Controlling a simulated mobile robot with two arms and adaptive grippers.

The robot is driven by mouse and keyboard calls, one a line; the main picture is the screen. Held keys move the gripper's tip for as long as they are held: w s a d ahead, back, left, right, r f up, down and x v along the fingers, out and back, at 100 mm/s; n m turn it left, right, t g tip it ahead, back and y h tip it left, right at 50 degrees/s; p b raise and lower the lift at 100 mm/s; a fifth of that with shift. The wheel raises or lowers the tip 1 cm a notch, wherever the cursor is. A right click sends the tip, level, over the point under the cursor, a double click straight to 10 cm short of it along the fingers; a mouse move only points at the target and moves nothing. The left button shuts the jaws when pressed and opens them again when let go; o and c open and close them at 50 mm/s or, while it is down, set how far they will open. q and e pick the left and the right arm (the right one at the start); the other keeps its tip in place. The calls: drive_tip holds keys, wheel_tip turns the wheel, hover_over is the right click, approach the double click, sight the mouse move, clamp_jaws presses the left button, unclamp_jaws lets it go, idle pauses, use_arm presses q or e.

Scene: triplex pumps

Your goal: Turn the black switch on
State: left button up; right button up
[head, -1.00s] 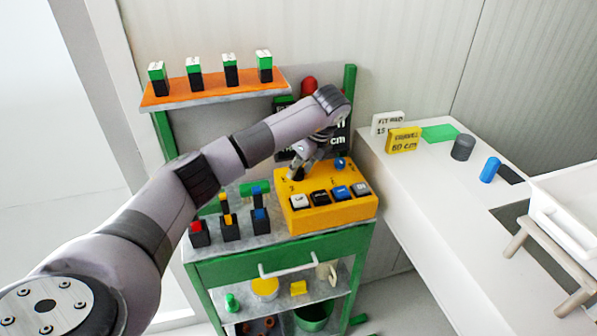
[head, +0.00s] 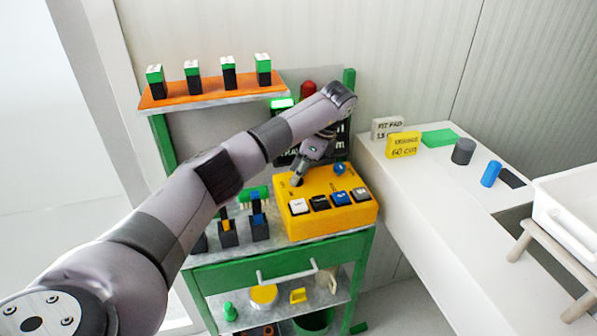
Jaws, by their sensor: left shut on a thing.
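The yellow control box (head: 335,219) stands on the green cart's top. My left gripper (head: 297,181) reaches down to the back left of the box's top. It is shut on the black switch there, and its fingers hide most of the switch. A blue knob (head: 339,169) stands to the right of the gripper. A row of push buttons, white, black (head: 320,202), blue and grey, runs along the front of the box. A green lamp (head: 282,103) behind my arm glows brightly, beside a red dome (head: 308,88). My right gripper is not in view.
An orange shelf (head: 215,87) with several green-and-black blocks is at the back. Small dark blocks with coloured tops (head: 260,228) stand left of the box. A white table (head: 415,190) at right holds signs, a grey cylinder and a blue cylinder.

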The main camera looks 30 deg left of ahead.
use_arm(q)
drive_tip(key=o, duration=1.2)
drive_tip(key=shift+c, duration=0.2)
drive_tip(key=v, duration=0.8)
